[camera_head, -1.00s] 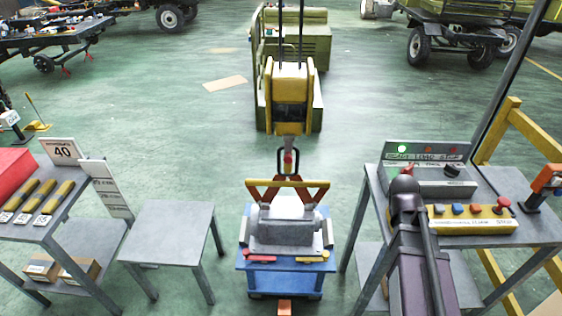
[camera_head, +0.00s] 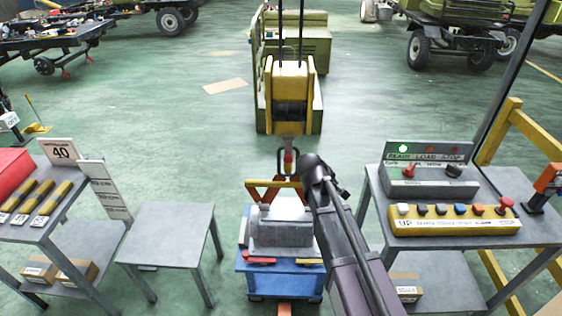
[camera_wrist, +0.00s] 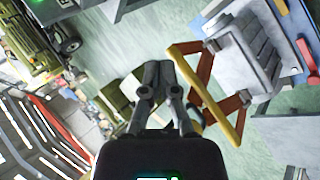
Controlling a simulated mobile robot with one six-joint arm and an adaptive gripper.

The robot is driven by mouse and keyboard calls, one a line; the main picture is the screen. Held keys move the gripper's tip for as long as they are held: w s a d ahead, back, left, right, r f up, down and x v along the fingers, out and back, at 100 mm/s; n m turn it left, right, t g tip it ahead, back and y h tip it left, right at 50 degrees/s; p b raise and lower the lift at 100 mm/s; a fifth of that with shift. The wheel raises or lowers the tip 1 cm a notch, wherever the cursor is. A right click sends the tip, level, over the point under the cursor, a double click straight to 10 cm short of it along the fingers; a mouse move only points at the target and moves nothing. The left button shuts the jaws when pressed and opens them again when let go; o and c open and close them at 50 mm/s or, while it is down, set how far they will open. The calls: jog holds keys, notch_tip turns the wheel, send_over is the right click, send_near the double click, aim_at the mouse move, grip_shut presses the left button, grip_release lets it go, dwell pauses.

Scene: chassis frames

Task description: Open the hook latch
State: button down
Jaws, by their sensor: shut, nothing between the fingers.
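The crane hook (camera_head: 288,160) hangs below the yellow hook block (camera_head: 290,88) in the head view, with a red part on it. A yellow bar with red legs (camera_head: 262,184) is below the hook, over a grey casting (camera_head: 278,228). The latch itself is too small to make out. My gripper (camera_wrist: 158,66) is shut and empty in the wrist view, left of the yellow bar (camera_wrist: 208,98) and apart from it. In the head view, the end of my arm is just right of the hook and bar, and the fingers are not clear.
The casting sits on a blue cart (camera_head: 285,284). To the right, a grey table (camera_head: 522,187) carries a button panel (camera_head: 455,221) and a lamp box (camera_head: 428,180). An empty grey table (camera_head: 168,232) stands to the left.

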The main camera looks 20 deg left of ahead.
jog(key=a+r+n+t+y, duration=0.1)
jog(key=a+r+n+t, duration=0.2)
jog(key=a, duration=1)
jog(key=n+t+y+b, duration=0.1)
jog(key=n+t+y, duration=0.1)
jog(key=n, duration=0.2)
send_near(288, 152)
jog(key=a+f, duration=0.2)
jog(key=a, duration=0.1)
jog(key=s+a+f, duration=0.1)
jog(key=shift+a+f, duration=0.1)
jog(key=shift+a, duration=0.2)
jog(key=shift+w, duration=0.1)
jog(key=f+b+x, duration=0.1)
jog(key=b+x, duration=0.4)
jog(key=x, duration=0.5)
jog(key=shift+s+d+r+p, duration=0.45)
jog(key=shift+s+d+r, duration=0.2)
jog(key=shift+d, duration=0.15)
jog(key=shift+s+d+r+p, duration=0.5)
jog(key=shift+d+r, duration=0.15)
jog(key=shift+d, duration=0.2)
jog(key=shift+s+a+r+n+g, duration=0.15)
jog(key=shift+s+a+n+g, duration=0.1)
jog(key=shift+n+g, duration=0.05)
